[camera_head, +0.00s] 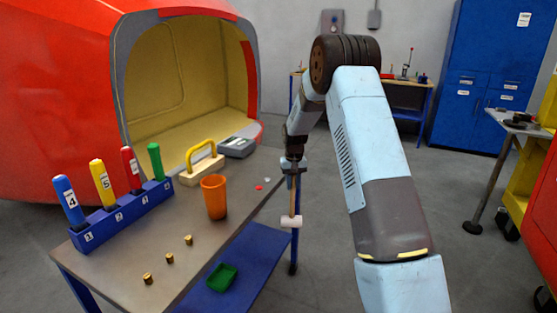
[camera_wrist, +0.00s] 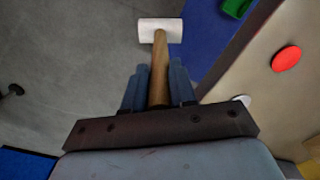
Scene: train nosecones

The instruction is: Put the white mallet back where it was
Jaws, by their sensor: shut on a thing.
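The white mallet has a pale cylindrical head (camera_head: 291,221) and a brown wooden handle. My gripper (camera_head: 293,170) is shut on the handle, and the mallet hangs head down beside the right edge of the table (camera_head: 240,227). In the wrist view the mallet head (camera_wrist: 160,30) is at the top, with the handle running down between the blue-grey fingers of my gripper (camera_wrist: 159,88). The mallet is clear of the tabletop, over the side with the floor below. The handle's upper end is hidden by my gripper.
On the table stand a blue rack (camera_head: 125,213) with several coloured handles, an orange cup (camera_head: 214,197), a yellow-handled block (camera_head: 202,164), a grey box (camera_head: 237,146) and small brass pieces. A blue lower shelf (camera_head: 255,258) holds a green tray (camera_head: 221,278). Open floor lies to the right.

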